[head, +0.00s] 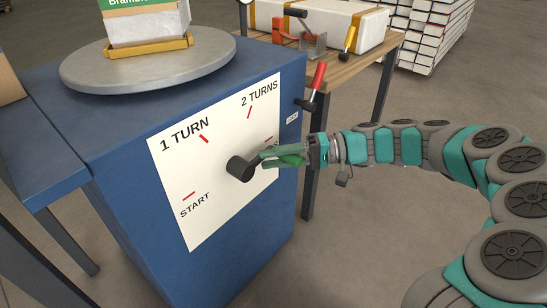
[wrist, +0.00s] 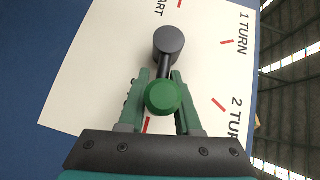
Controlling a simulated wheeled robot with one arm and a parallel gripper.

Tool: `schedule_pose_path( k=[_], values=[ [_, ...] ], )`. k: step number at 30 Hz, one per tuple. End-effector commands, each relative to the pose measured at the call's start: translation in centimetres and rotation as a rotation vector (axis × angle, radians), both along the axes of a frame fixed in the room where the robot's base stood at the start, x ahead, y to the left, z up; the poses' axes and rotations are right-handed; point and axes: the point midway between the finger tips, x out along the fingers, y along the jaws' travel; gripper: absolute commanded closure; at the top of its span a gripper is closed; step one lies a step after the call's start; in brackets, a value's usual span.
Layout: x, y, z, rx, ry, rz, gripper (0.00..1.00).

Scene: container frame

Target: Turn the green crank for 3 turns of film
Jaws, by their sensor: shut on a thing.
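The crank has a dark round hub (head: 240,168) in the middle of a white dial plate (head: 205,225) on a blue cabinet; the hub also shows in the wrist view (wrist: 168,41). The dial reads START, 1 TURN and 2 TURNS beside red marks. A further red mark (wrist: 148,124) is partly behind my gripper, its label hidden. The green knob (wrist: 163,97) sits between the fingers of my gripper (wrist: 163,92), which is shut on it. In the head view, my gripper (head: 285,156) reaches in from the right, and the crank arm points right from the hub, near that further mark.
A grey turntable (head: 85,75) on the cabinet carries a wrapped box (head: 145,25). A wooden bench (head: 345,70) with a clamp and white packages stands behind. Floor to the right is open.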

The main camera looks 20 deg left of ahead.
Motion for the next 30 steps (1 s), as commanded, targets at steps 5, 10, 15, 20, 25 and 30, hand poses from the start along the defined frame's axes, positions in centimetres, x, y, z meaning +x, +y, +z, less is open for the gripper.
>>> schedule_pose_path(
  k=[5,10,15,20,25,30],
  values=[
    [-0.04,0.01,-0.04,-0.001,0.001,0.001,1.00],
    [-0.04,0.00,-0.04,-0.002,0.001,0.002,0.65],
    [-0.03,0.01,-0.03,-0.001,0.001,0.001,0.46],
    [-0.02,0.00,-0.01,-0.001,0.001,0.001,0.38],
    [0.01,-0.04,-0.01,-0.001,0.001,0.000,0.38],
    [0.38,-0.81,0.10,-0.001,0.000,-0.001,0.38]
  ],
)
